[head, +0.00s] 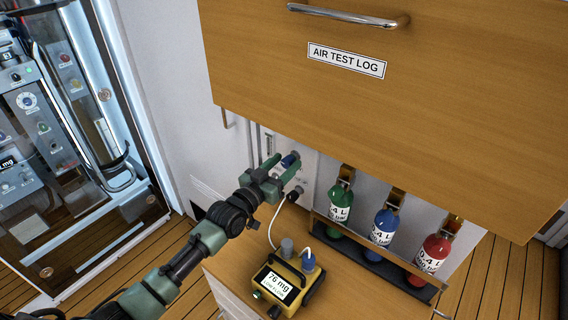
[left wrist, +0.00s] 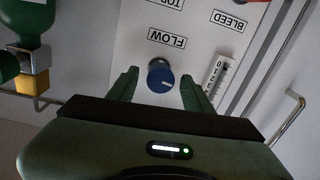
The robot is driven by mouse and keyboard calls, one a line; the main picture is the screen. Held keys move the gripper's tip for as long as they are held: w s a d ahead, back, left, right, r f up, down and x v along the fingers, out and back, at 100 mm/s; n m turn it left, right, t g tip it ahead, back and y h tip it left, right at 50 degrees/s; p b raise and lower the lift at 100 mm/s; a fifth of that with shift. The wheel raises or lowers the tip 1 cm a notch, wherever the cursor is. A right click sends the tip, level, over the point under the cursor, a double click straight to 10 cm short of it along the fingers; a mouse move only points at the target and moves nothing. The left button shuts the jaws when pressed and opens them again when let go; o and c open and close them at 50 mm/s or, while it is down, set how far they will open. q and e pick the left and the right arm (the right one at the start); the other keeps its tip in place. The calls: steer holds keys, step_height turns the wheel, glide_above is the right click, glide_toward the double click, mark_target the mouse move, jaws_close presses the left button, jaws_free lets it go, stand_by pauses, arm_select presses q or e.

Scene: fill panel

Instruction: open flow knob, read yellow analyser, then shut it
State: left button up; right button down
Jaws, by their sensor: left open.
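The blue flow knob (left wrist: 160,77) sits on a white panel (left wrist: 135,50) under the label FLOW, which reads upside down in the left wrist view. My left gripper (left wrist: 160,88) is open, with one green finger on each side of the knob; I cannot tell whether they touch it. In the head view the left gripper (head: 284,167) reaches the panel below the wooden cabinet, and the blue knob (head: 290,160) shows between its fingers. The yellow analyser (head: 279,285) stands on the wooden counter, its display reading 76 mg. My right gripper is not in view.
Green (head: 340,205), blue (head: 383,228) and red (head: 432,255) bottles stand in a rack right of the analyser. A wooden cabinet (head: 450,90) labelled AIR TEST LOG overhangs the panel. A white hose (head: 273,225) runs down to the analyser. A glass-fronted cabinet stands left.

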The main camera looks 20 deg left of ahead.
arm_select(q)
jaws_close()
steer(key=n, duration=0.4)
steer(key=shift+a+n, duration=0.1)
steer(key=shift+n, duration=0.9)
jaws_free()
